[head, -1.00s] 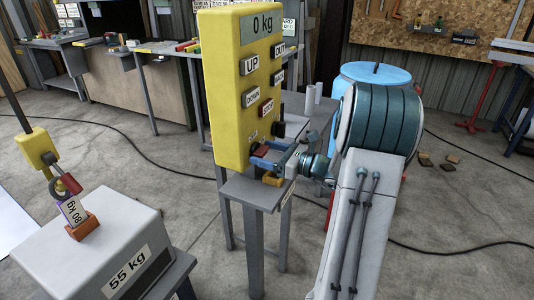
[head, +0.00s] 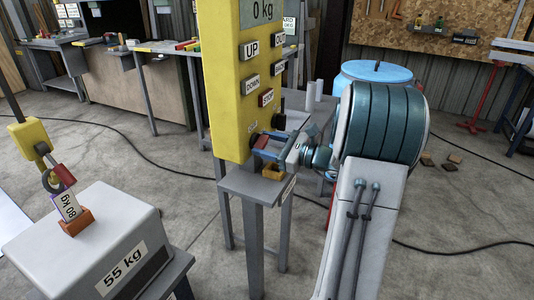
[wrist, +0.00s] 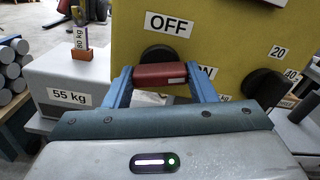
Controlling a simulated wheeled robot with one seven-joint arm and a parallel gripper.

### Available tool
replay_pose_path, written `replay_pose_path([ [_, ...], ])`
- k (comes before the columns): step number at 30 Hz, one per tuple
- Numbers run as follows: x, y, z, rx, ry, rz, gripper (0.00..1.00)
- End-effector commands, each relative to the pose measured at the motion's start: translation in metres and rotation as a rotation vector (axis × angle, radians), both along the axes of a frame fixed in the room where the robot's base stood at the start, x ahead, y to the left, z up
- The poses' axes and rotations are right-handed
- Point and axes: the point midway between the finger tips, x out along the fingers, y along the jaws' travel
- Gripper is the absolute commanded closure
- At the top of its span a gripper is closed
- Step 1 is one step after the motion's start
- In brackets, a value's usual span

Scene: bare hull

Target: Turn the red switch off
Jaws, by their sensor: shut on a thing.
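The red switch is a short red bar (wrist: 160,74) in the wrist view, in front of a yellow control box (wrist: 220,45). It lies level between the two blue fingers of my gripper (wrist: 162,78), which is shut on it. A black round part (wrist: 158,54) shows behind the bar, below a white OFF label (wrist: 169,24). A lower label is mostly hidden by the bar and a finger. In the head view my gripper (head: 274,144) is at the lower front of the yellow box (head: 225,80), and the red bar (head: 261,141) shows small there.
Another black knob (wrist: 265,88) is right of my gripper. A 55 kg weight (head: 110,235) with an 80 kg tag and hook stands at left. A blue barrel (head: 375,72) is behind my arm.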

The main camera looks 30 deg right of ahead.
Motion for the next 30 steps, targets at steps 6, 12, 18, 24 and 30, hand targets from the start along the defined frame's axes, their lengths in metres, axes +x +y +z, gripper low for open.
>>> replay_pose_path([
  [6,-0.0001,0.0003,-0.0074,-0.167,-0.132,0.000,0.72],
  [12,-0.0001,0.0002,-0.0079,-0.317,-0.249,0.000,0.72],
  [18,-0.0002,0.0003,-0.0082,-0.466,-0.365,0.000,0.72],
  [24,-0.0002,0.0007,-0.0086,-0.616,-0.482,0.002,0.72],
  [30,-0.0001,0.0007,-0.0077,-0.757,-0.593,0.001,0.72],
])
